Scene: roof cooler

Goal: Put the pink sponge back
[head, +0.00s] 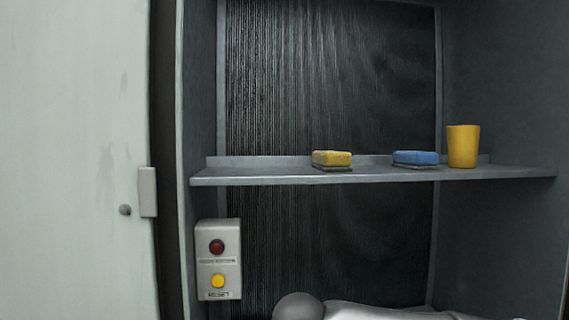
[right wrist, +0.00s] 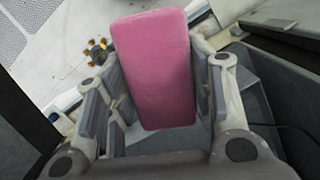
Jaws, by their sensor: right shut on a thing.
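The pink sponge (right wrist: 154,68) is a pink block between the fingers of my right gripper (right wrist: 158,92) in the right wrist view. The gripper is shut on it, and the sponge sticks out past the fingertips. The sponge does not show in the head view. There, a grey shelf (head: 270,178) in an open cabinet holds a yellow sponge (head: 332,158) and a blue sponge (head: 415,158), each on a dark base. The left part of the shelf is bare. Part of a light arm shows at the bottom, with no gripper visible. My left gripper is in neither view.
A yellow cup (head: 463,146) stands on the shelf's right end. A control box (head: 218,260) with a red and a yellow button is below the shelf at left. A pale door (head: 75,160) stands at the left. Dark ribbed panelling (head: 300,80) lies behind the shelf.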

